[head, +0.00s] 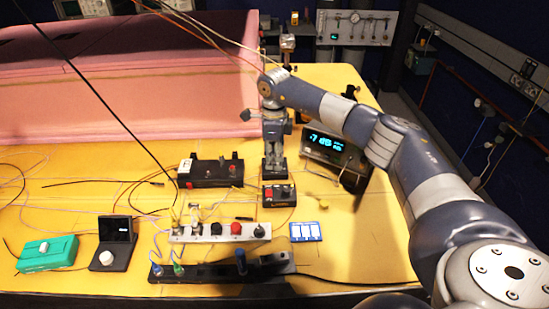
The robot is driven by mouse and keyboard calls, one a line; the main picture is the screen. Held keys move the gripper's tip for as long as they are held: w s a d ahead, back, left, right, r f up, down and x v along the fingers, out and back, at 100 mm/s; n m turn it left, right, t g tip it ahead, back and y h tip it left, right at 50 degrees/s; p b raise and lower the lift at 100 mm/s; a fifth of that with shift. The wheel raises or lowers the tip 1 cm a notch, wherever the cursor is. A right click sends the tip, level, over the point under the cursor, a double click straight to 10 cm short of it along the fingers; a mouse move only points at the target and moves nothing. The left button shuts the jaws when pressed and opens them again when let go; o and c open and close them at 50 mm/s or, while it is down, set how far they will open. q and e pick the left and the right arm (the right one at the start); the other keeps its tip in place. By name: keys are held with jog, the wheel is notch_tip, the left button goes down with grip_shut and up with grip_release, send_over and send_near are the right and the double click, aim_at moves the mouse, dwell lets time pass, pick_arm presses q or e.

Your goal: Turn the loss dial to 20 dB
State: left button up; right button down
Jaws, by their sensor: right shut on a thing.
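My right gripper (275,176) comes down from above at the middle of the yellow table. Its fingers are shut at the back of a small dark box (278,196) with red and grey knobs on top. The fingers cover what they hold, which appears to be the loss dial; its scale and pointer cannot be read. A meter (333,149) with a lit blue display stands just right of the gripper, tilted; its figures look like -7 and some decimals, but are blurred. My left gripper is not in view.
A black box (210,172) stands left of the gripper. In front are a pale strip with several knobs (216,233), a black rail (222,268), a blue-white card (306,232), a dark display unit (112,245) and a green box (47,254). Loose cables cross the left side. Pink foam (130,85) stands behind.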

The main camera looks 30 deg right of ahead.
jog(key=m, duration=0.6)
jog(key=shift+w+r+m, duration=0.1)
jog(key=shift+m, duration=0.2)
jog(key=m+p, duration=0.1)
jog(key=m, duration=0.5)
jog(key=m+p, duration=0.1)
jog(key=m, duration=0.3)
jog(key=shift+d+r+m, duration=0.1)
jog(key=shift+m, duration=0.3)
jog(key=shift+m+p, duration=0.45)
jog(key=shift+m, duration=1.45)
jog(key=c, duration=1.4)
grip_release()
jog(key=shift+c, duration=0.2)
jog(key=shift+o, duration=0.4)
